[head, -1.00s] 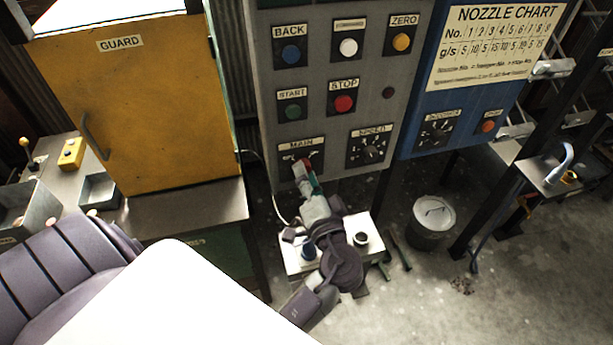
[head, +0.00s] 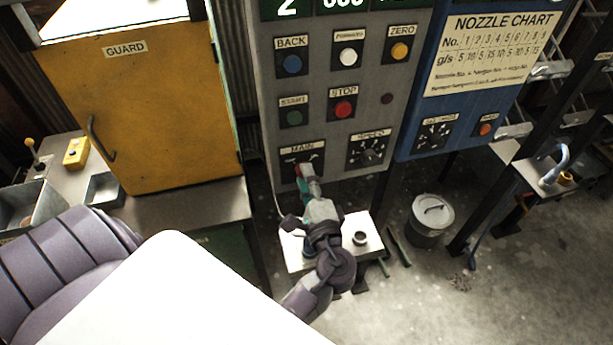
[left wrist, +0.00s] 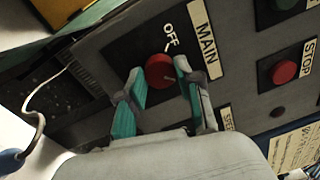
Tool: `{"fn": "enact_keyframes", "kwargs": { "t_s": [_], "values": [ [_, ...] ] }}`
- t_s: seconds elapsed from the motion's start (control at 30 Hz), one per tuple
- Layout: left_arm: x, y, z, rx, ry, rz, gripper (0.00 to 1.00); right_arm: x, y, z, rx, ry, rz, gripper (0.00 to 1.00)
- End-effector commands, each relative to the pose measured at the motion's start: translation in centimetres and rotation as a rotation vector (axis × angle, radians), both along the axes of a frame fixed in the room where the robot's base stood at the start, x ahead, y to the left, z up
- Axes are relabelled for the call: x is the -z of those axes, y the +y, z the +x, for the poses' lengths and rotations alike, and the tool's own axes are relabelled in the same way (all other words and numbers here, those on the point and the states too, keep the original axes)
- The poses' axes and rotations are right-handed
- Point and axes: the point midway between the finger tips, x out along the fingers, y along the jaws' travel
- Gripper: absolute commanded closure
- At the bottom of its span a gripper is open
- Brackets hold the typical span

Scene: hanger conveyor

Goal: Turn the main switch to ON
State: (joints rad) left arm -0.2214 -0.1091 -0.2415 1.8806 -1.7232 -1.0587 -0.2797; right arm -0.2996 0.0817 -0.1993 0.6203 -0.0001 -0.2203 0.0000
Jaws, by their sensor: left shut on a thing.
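The main switch is a red knob (left wrist: 160,71) on a dark plate under the MAIN label (left wrist: 205,30). The word OFF shows beside the knob in the left wrist view. In the head view the MAIN plate (head: 318,158) is at the lower left of the grey panel, with its knob mostly hidden by my gripper. My left gripper (left wrist: 159,72) has a teal finger on each side of the knob and is shut on it; it also shows in the head view (head: 303,177). The knob's exact pointing is hard to tell. My right gripper is out of view.
The STOP button (head: 343,109), START button (head: 294,117) and SPEED dial (head: 370,153) sit near the switch. A yellow guard door (head: 150,110) stands left. A small white table (head: 370,238) and a bin (head: 431,215) stand below the panel.

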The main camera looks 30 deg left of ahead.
Motion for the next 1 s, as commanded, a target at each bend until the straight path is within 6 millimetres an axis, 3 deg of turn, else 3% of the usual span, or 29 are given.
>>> {"fn": "enact_keyframes", "kwargs": {
  "t_s": [0.57, 0.6, 0.73, 1.0],
  "values": [
    [-0.04, 0.02, 0.04, 0.001, 0.027, 0.025, 1.00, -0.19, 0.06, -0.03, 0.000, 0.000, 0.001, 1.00],
    [-0.04, 0.02, 0.04, 0.001, 0.027, 0.025, 0.63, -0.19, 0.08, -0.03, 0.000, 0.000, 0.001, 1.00],
    [-0.03, 0.01, 0.03, 0.000, 0.026, 0.025, 0.42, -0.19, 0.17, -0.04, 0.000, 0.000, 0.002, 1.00],
    [-0.01, 0.01, 0.01, 0.000, 0.026, 0.023, 0.39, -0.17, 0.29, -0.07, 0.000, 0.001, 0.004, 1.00]
  ]
}}
